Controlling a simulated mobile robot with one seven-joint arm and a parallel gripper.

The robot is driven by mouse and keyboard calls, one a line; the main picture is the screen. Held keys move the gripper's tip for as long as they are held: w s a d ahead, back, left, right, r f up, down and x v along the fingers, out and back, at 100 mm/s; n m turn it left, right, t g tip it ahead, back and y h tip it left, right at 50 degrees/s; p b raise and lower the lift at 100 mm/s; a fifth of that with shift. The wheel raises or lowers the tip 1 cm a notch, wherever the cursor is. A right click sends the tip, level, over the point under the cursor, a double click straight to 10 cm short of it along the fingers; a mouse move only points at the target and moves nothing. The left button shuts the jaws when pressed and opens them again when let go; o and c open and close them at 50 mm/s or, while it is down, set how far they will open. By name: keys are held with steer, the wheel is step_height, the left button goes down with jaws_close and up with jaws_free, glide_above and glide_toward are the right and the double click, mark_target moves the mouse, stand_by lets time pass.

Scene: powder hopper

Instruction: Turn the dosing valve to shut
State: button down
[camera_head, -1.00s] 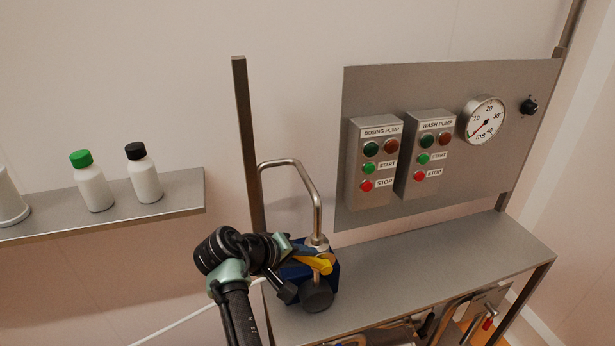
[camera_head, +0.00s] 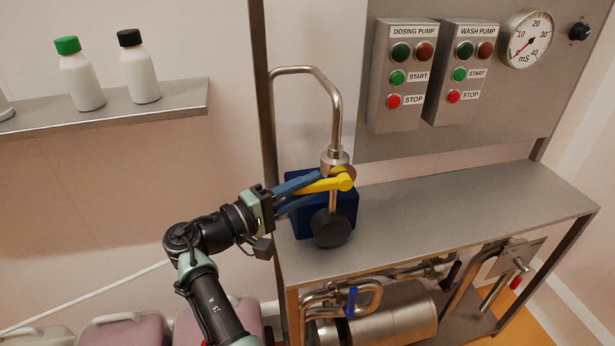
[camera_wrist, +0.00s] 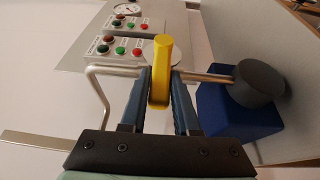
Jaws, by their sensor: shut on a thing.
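The dosing valve's yellow lever (camera_head: 333,184) joins a steel pipe fitting (camera_head: 336,160) on the bent steel pipe above a blue pump with a dark round end. In the head view the lever lies nearly level, its free end towards the left. My gripper (camera_head: 305,188) comes in from the left with its blue fingers on the lever. In the wrist view the lever (camera_wrist: 160,72) stands between the two fingers (camera_wrist: 157,98), which are shut on it. The fingers partly hide the lever's free end in the head view.
The blue pump (camera_head: 302,222) and its dark round end (camera_head: 331,229) sit just below my gripper on the steel bench (camera_head: 440,215). An upright post (camera_head: 262,80) stands behind my arm. Control boxes (camera_head: 402,75) hang at the right. Bottles (camera_head: 79,75) stand on the left shelf.

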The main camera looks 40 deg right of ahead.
steer(key=shift+s+f+n+h+b, duration=0.1)
steer(key=shift+f+n+h+b, duration=0.25)
steer(key=shift+f+b, duration=0.2)
steer(key=shift+f, duration=0.15)
steer(key=c, duration=0.7)
jaws_free()
steer(key=shift+r, duration=0.2)
steer(key=a+b, duration=0.1)
steer(key=a, duration=0.3)
steer(key=w+a+f, duration=0.1)
steer(key=a, duration=0.3)
steer(key=w+a+b, duration=0.1)
steer(key=a, duration=0.3)
steer(key=shift+a+f+b, duration=0.2)
steer(key=shift+a+b, duration=0.1)
steer(key=shift+a, duration=0.1)
steer(key=shift+w, duration=0.1)
